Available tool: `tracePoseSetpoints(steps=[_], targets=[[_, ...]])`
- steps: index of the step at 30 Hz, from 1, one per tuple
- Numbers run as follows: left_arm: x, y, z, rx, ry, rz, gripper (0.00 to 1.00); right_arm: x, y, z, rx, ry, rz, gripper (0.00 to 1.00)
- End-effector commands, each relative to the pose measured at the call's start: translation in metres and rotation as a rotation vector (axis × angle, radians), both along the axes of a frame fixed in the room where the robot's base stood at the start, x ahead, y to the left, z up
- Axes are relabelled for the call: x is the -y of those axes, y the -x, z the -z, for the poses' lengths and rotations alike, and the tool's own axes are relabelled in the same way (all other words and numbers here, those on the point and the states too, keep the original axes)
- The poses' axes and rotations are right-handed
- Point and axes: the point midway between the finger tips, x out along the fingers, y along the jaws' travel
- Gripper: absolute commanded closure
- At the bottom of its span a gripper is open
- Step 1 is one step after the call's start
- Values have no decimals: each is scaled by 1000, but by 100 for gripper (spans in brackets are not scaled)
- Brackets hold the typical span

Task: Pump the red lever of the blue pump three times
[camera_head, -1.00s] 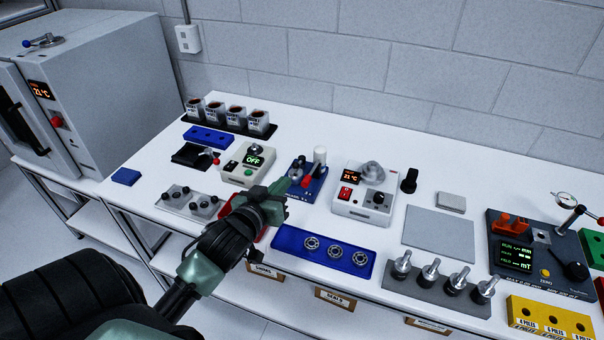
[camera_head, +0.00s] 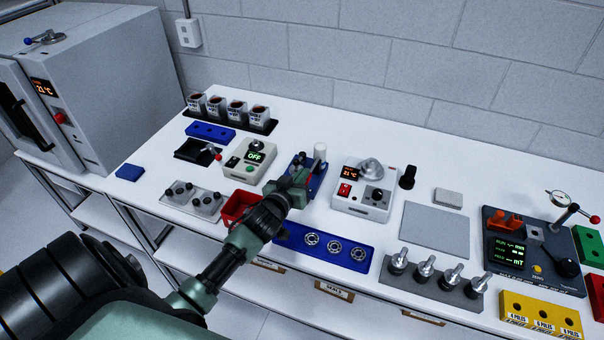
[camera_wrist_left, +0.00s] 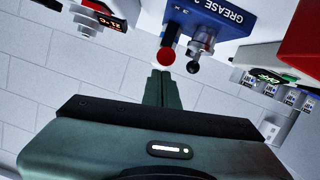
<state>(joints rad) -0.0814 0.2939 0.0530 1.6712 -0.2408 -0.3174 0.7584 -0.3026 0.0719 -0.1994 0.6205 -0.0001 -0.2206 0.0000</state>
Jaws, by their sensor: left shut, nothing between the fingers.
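The blue pump (camera_head: 319,184) stands on the white bench, with a white cylinder (camera_head: 320,151) at its back; my left gripper hides much of it. In the left wrist view the pump's blue body (camera_wrist_left: 228,14) reads "GREASE". Its red lever end (camera_wrist_left: 167,56) shows there as a ball, beside a dark knob-like part (camera_wrist_left: 193,67). My left gripper (camera_head: 300,174) is shut and empty at the pump. In the wrist view its fingertips (camera_wrist_left: 160,73) are close to the red ball; I cannot tell whether they touch it. My right gripper is not in view.
A white heater unit (camera_head: 362,198) reading 21 °C stands right of the pump, and a cream box (camera_head: 250,160) reading OFF stands left. A red tray (camera_head: 237,206) and a blue tray with bearings (camera_head: 290,237) lie in front. A grey mat (camera_head: 435,230) is bare.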

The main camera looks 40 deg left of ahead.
Motion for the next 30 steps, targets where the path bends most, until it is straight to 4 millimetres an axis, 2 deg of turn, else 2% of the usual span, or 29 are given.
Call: tracePoseSetpoints(steps=[11, 14, 22, 26, 30], targets=[[0, 0, 3, 2, 0, 0, 100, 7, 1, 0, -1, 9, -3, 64], [1, 0, 9, 15, -2, 1, 100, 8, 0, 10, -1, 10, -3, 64], [2, 5, 31, 111, -24, -2, 100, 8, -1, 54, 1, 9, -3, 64], [2, 7, 46, 111, -26, -2, 100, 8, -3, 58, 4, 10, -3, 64], [2, 8, 50, 108, -26, -1, 100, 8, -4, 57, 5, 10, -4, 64]])
